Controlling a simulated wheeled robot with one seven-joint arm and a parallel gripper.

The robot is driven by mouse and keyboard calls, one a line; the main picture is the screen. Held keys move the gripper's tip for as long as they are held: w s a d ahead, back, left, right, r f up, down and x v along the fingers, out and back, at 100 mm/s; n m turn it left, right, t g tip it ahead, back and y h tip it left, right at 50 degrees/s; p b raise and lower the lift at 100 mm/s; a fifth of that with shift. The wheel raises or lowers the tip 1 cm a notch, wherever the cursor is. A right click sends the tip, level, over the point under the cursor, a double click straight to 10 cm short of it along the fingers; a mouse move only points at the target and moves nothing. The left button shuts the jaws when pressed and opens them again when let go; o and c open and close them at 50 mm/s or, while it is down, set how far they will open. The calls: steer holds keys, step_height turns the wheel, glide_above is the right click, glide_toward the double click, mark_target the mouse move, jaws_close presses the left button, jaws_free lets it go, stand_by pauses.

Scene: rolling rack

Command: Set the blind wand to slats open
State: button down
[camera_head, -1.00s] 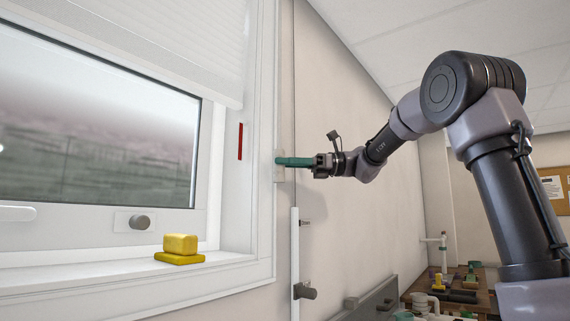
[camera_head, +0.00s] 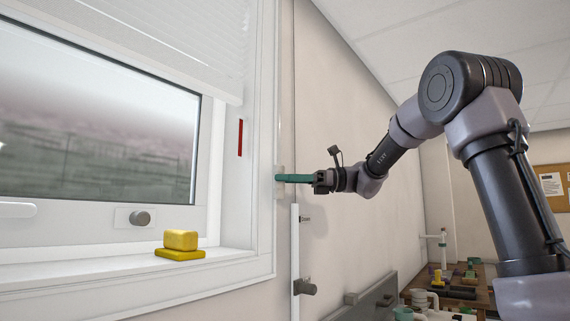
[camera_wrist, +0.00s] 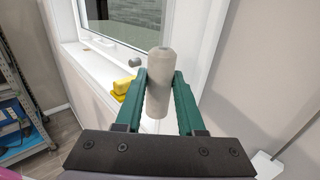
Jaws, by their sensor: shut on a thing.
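The white blind (camera_head: 190,45) hangs over the upper part of the window, with fine slat lines showing. A pale, round wand handle (camera_wrist: 157,85) stands between the green fingers of my gripper (camera_wrist: 160,82) in the wrist view. My gripper (camera_head: 281,178) is shut on this handle beside the right edge of the window frame. A thin red strip (camera_head: 240,138) is on the white frame, left of my gripper.
A yellow block (camera_head: 180,242) sits on the window sill, below and left of my gripper. A cluttered bench (camera_head: 462,285) is at the lower right.

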steer(key=shift+f, duration=1.1)
steer(key=c, duration=0.5)
jaws_free()
steer(key=w+d, duration=0.1)
steer(key=d, duration=0.9)
steer(key=shift+w+d, duration=0.2)
steer(key=shift+d, duration=0.2)
